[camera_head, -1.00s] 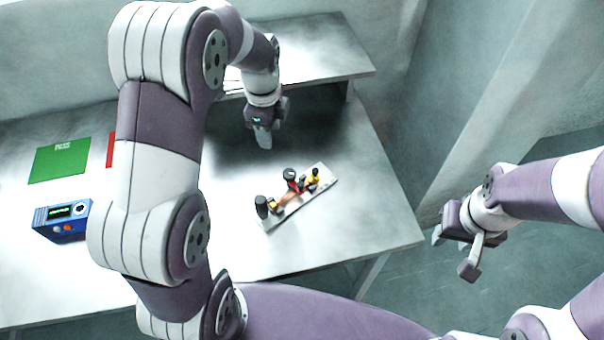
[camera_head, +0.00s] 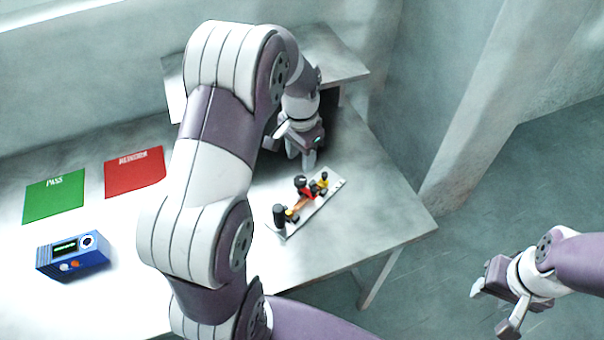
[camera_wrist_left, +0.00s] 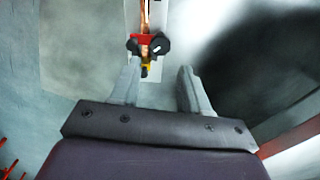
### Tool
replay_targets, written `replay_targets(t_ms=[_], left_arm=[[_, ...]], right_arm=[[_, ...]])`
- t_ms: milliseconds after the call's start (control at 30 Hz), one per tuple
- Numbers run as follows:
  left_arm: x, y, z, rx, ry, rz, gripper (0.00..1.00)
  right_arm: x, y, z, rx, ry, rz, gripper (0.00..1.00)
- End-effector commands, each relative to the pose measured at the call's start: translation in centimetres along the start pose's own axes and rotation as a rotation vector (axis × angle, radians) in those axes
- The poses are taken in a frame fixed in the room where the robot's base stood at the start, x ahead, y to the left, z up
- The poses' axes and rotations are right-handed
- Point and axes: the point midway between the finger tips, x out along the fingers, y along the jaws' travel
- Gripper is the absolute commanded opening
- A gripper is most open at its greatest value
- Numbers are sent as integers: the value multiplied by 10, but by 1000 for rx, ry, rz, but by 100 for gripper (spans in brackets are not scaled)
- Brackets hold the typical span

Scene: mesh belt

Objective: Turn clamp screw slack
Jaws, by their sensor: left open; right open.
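A pale mounting plate (camera_head: 325,200) lies on the metal table with an orange-copper strip (camera_head: 297,208), a red clamp part (camera_head: 309,194), black knobs (camera_head: 300,182) and yellow pieces. The left wrist view shows the red part (camera_wrist_left: 146,39) with a dark round knob (camera_wrist_left: 160,46) and a yellow piece (camera_wrist_left: 146,69). I cannot tell which piece is the clamp screw. My left gripper (camera_head: 300,158) is open and empty, just beyond the plate's far side. In the left wrist view its fingers (camera_wrist_left: 160,80) are apart, with the clamp ahead of the left finger. My right gripper (camera_head: 492,308) is open and empty, off the table's right side.
A blue meter (camera_head: 72,255) with a small screen stands on the table at left. A green PASS mat (camera_head: 54,197) and a red mat (camera_head: 134,174) lie behind it. A raised shelf (camera_head: 340,65) is at the back. Bare table lies right of the plate.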

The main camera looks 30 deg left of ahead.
Motion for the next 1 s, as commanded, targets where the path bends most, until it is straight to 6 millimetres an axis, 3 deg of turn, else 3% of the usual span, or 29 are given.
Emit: replay_targets(t_ms=[100, 300, 667, 767, 800, 1000], left_arm=[[30, 1, 1, 1, -4, 3, 46], [67, 0, 0, 2, -1, 1, 46], [78, 0, 0, 3, 1, -1, 46], [78, 0, 0, 3, 1, -1, 20], [78, 0, 0, 3, 1, -1, 6], [78, 0, 0, -2, 1, 0, 4]], right_arm=[[-5, 0, 0, 0, 0, 0, 43], [-9, 0, -1, 0, 0, 0, 43], [-9, 0, -1, 0, 0, 0, 43], [-9, 0, -1, 0, 0, 0, 43], [-9, 0, -1, 0, 0, 0, 43], [-9, 0, -1, 0, 0, 0, 43]])
